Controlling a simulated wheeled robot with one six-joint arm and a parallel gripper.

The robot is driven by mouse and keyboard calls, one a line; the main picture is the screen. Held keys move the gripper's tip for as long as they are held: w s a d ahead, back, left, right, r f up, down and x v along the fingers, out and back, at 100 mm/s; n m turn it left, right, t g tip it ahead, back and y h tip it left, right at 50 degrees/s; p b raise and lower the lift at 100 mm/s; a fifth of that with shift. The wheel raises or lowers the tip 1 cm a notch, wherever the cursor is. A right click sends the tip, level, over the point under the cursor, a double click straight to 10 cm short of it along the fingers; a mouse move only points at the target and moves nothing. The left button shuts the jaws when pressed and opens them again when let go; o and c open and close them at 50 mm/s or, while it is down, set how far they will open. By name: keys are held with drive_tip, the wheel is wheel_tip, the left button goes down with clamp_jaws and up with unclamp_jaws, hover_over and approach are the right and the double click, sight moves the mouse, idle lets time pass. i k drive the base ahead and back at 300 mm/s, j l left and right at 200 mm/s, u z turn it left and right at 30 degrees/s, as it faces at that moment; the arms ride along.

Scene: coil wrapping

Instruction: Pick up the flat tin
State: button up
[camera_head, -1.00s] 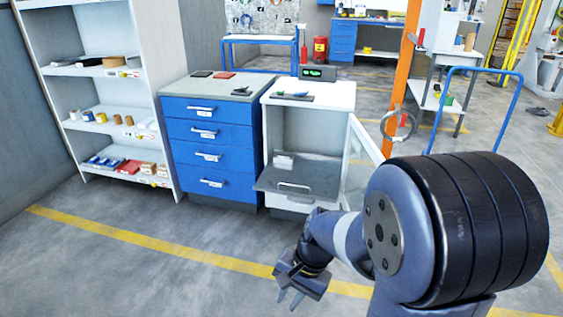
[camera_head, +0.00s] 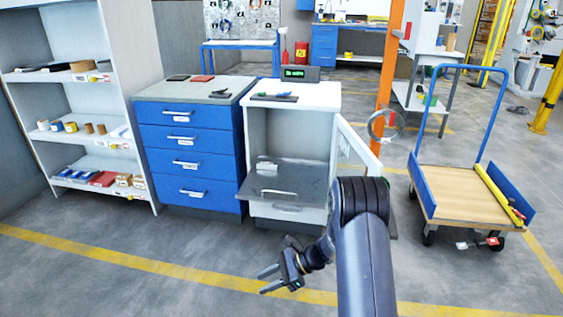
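I cannot make out a thing that is surely the flat tin. Small flat items lie on the blue drawer cabinet (camera_head: 196,132): a dark one (camera_head: 178,78) and a red one (camera_head: 202,79). A dark flat item (camera_head: 274,98) with small things on it lies on the white cabinet (camera_head: 308,91). A pale item (camera_head: 267,167) stands inside that cabinet, above a grey pulled-out shelf (camera_head: 285,185). My gripper (camera_head: 264,281) is in front of the cabinets, above the floor, with its two fingers apart and nothing seen between them. It touches none of these things.
A shelf unit (camera_head: 148,95) with rolls and boxes stands at the left. The white cabinet's door (camera_head: 357,143) stands open to the right, near an orange post (camera_head: 389,60). A blue trolley (camera_head: 462,190) stands at the right. The front floor is clear.

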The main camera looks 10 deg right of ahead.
sight(267, 164)
drive_tip(key=i, duration=0.85)
drive_tip(key=i+u, duration=0.2)
drive_tip(key=i, duration=0.5)
drive_tip(key=i+l+z, duration=0.1)
drive_tip(key=i+z, duration=0.8)
drive_tip(key=k+j, duration=0.05)
